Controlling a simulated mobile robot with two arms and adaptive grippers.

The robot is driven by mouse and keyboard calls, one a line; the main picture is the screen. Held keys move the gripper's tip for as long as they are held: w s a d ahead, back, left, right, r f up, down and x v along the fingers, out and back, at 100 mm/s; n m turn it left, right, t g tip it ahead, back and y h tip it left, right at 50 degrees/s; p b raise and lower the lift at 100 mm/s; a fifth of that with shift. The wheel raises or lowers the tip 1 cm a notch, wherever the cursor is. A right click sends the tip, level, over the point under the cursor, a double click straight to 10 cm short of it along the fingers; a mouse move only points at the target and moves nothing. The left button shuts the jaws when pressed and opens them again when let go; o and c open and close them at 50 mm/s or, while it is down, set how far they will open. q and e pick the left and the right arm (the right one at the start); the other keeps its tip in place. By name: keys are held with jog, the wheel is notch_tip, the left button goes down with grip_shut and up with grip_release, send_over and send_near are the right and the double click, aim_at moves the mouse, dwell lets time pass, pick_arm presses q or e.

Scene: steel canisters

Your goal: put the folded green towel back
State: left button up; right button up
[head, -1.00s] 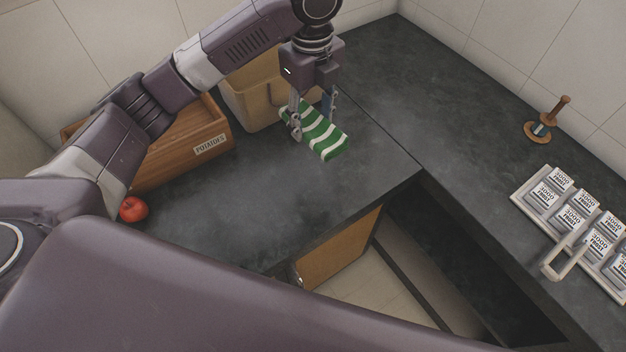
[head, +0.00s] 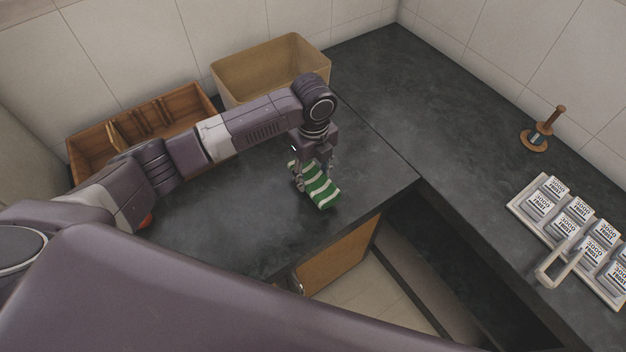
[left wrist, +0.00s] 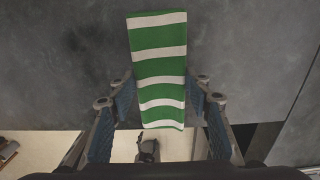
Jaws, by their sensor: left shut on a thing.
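The folded green towel (head: 321,192) has white stripes and is over the dark counter, near its front edge. My left gripper (head: 314,178) points down and is shut on it. In the left wrist view the towel (left wrist: 158,65) lies between the two fingers of my left gripper (left wrist: 160,105), with its long part reaching away from them. I cannot tell for sure whether the towel touches the counter. My right gripper is not in view.
A tan open bin (head: 262,67) and a wooden divided crate (head: 88,145) stand at the back against the wall. A red apple (head: 146,221) is partly hidden by my arm.

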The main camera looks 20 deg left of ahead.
aim_at(313, 183)
pick_arm(q)
jog(key=shift+f, duration=1.7)
jog(key=shift+f, duration=0.1)
jog(key=o, duration=1)
notch_tip(313, 183, up, 12)
jog(key=shift+r+b, duration=0.15)
jog(key=shift+b, duration=0.5)
